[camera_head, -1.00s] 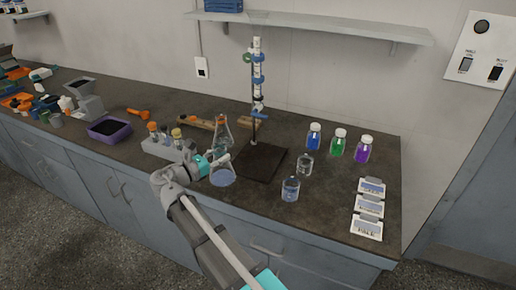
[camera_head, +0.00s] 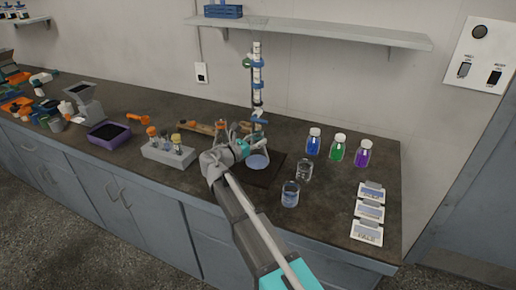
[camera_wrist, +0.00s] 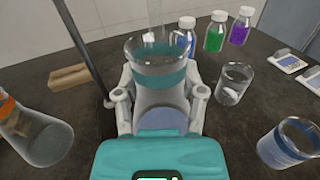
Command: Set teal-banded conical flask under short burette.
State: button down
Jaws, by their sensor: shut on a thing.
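The teal-banded conical flask (camera_wrist: 160,92) stands upright between the fingers of my gripper (camera_wrist: 160,100) in the wrist view, with pale liquid in its base. My gripper is shut on it. In the head view the flask (camera_head: 258,160) is over the dark stand base (camera_head: 268,176), close to the burette line. The burette (camera_head: 257,80), with blue clamps, rises on the stand above. In the wrist view a glass tube tip comes down at the flask's mouth or behind it; I cannot tell which. Whether the flask touches the base is unclear.
An orange-banded flask (camera_wrist: 35,130) stands left of my gripper, beside the stand rod (camera_wrist: 85,50). Two beakers (camera_head: 304,170) (camera_head: 290,194) stand to the right. Blue, green and purple bottles (camera_head: 338,147) are behind them. A vial rack (camera_head: 168,152) is at left.

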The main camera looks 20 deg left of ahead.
aim_at(252, 151)
jog(key=shift+w, duration=0.15)
jog(key=shift+f+b, duration=1.75)
jog(key=shift+b, duration=0.05)
jog(key=shift+f, duration=0.1)
jog(key=shift+c, duration=0.9)
grip_release()
jog(key=shift+r, duration=0.2)
jog(key=v, duration=1.2)
jog(key=shift+d+f, duration=0.1)
